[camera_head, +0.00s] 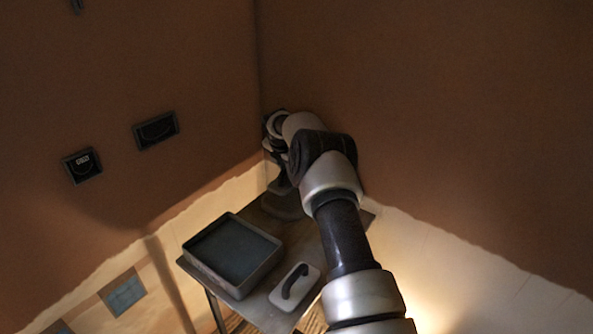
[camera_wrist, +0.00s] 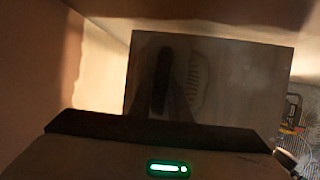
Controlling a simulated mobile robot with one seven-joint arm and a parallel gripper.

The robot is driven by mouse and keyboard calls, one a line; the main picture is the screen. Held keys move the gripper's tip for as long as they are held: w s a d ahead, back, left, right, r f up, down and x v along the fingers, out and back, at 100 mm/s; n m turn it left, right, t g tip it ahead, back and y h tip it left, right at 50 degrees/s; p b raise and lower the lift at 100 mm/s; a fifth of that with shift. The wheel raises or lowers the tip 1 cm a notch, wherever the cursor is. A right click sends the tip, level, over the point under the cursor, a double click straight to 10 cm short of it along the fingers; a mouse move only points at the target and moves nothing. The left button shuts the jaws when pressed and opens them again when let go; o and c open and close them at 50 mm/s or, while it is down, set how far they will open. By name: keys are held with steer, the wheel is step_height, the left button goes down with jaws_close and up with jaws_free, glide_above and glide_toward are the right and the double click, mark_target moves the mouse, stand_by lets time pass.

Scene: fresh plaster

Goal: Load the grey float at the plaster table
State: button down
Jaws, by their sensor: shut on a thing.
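My gripper (camera_head: 281,185) is at the far corner of the plaster table (camera_head: 303,240), mostly hidden behind my wrist and blurred by shadow. A deep grey tray (camera_head: 262,276) stands on the table's left side. A dark rounded patch under my gripper is too dim to identify.
A pale float with a dark handle (camera_head: 294,282) lies on the near part of the table, right of the tray. Brown walls meet behind the table. Two dark wall boxes (camera_head: 156,130) are on the left wall. A crate-like thing (camera_wrist: 292,110) shows at the wrist view's right edge.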

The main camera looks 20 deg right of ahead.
mark_target(287, 182)
steer(key=shift+f+b, duration=1.5)
steer(key=shift+f, duration=1.25)
steer(key=shift+f+b, duration=0.35)
steer(key=shift+f, duration=0.25)
steer(key=shift+r, duration=0.1)
steer(key=shift+r+p, duration=2.1)
steer(key=shift+r, duration=1.4)
